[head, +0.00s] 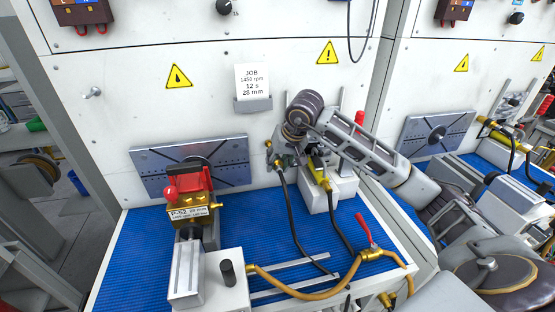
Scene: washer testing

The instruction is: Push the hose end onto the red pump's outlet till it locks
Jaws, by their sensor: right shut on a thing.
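The red pump (192,184) with brass fittings sits on the left of the blue mat, in front of a slotted metal plate and behind a grey clamp. Its brass fitting (217,205) points right; I cannot tell for sure that this is the outlet. My right gripper (276,157), right of the pump and above the mat, is shut on the brass hose end (277,163), which is partly hidden by the fingers. Its black hose (292,210) hangs down to the mat. The hose end is apart from the pump. My left gripper is not in view.
A pale block (320,196) with a yellow-brass part (319,170) and another black hose stands right of the gripper. An orange hose (310,293) and red-handled valve (364,229) lie along the front. The mat (250,225) is clear between pump and hose.

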